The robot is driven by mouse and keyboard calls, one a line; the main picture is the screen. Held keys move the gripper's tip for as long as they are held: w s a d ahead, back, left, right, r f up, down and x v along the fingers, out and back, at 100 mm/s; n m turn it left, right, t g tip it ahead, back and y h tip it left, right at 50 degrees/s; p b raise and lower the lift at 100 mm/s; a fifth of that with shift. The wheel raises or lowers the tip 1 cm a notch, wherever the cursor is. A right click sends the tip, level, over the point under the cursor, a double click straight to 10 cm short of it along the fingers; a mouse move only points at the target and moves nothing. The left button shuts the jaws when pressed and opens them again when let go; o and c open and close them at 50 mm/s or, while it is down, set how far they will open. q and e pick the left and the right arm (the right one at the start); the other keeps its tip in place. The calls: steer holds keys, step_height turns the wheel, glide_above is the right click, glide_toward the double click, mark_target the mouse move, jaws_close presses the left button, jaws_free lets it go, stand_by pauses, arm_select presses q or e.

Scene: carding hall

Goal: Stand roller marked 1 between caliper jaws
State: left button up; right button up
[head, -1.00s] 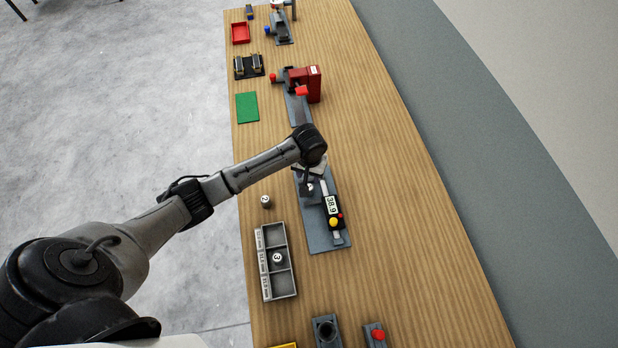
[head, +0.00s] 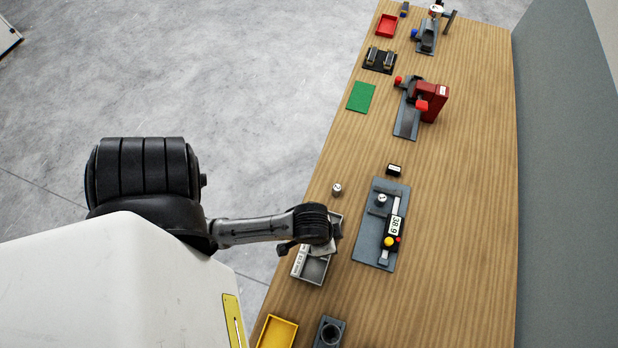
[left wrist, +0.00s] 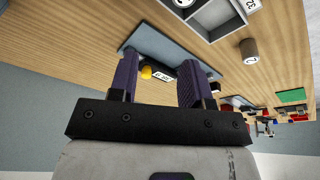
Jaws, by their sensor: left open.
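The caliper (head: 396,212) lies on a grey base plate (head: 371,248), its display reading about 38.9. A roller (head: 381,199) with a white top stands upright at the caliper's jaws; its number is too small to read, and I cannot tell whether both jaws touch it. Roller 2 (head: 336,189) stands on the table left of the plate; a roller, probably this one, shows in the left wrist view (left wrist: 250,50). My left gripper (head: 322,250) is over the grey compartment tray (head: 314,270), open and empty (left wrist: 158,80), and partly hides the tray. My right gripper is not in view.
Farther back are a green mat (head: 361,97), a red device (head: 432,102) and a red tray (head: 387,25). A yellow tray (head: 278,332) and a dark socket block (head: 329,333) are nearest. The table's right side is clear.

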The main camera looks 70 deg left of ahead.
arm_select(q)
steer(key=shift+m+t+y, duration=0.3)
steer(key=s+r, duration=0.2)
steer(key=s, duration=0.1)
steer(key=s+a+r, duration=0.1)
steer(key=shift+s+a, duration=0.1)
steer(key=shift+s, duration=0.25)
